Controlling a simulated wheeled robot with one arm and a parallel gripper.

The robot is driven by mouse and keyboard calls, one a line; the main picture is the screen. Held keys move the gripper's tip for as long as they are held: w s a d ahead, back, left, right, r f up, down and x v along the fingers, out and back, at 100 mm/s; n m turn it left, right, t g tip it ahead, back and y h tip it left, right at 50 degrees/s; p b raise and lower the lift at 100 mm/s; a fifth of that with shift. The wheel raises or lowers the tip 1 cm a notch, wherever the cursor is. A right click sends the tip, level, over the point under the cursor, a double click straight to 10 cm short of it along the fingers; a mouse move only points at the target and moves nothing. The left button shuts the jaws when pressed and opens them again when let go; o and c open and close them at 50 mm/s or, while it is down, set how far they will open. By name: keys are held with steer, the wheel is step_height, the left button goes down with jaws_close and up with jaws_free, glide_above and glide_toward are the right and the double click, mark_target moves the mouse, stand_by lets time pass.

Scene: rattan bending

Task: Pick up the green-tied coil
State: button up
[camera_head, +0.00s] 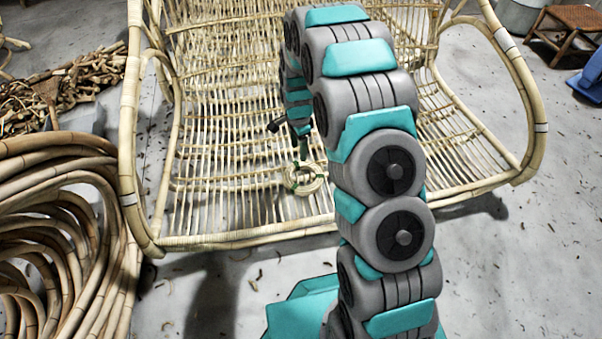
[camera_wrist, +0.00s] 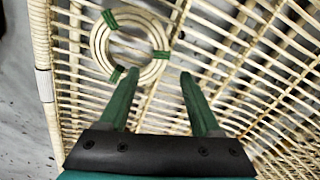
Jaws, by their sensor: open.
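The green-tied coil (camera_head: 305,180) is a small pale ring with green ties. It lies on the slatted seat of the rattan bench (camera_head: 245,215), near the front edge, just left of my arm. In the wrist view the coil (camera_wrist: 101,43) is at the upper left, with several green ties on its ring. My gripper (camera_wrist: 158,78) is open and empty between its two green fingers. The left fingertip overlaps the coil's lower edge in the picture; I cannot tell whether it touches. In the head view my gripper (camera_head: 301,150) is small and partly hidden, just above the coil.
Large bundles of bent rattan (camera_head: 60,220) stand at the left. A pile of rattan scraps (camera_head: 60,95) lies behind them. A woven stool (camera_head: 567,32) and a blue object (camera_head: 590,80) are at the upper right. The floor in front right is open, with scattered shavings.

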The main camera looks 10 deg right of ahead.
mark_target(296, 164)
steer(key=f, duration=0.4)
steer(key=a+f+b, duration=0.1)
steer(key=f, duration=0.2)
steer(key=shift+s, duration=0.15)
steer(key=shift+r, duration=0.1)
jaws_close()
stand_by(0.3)
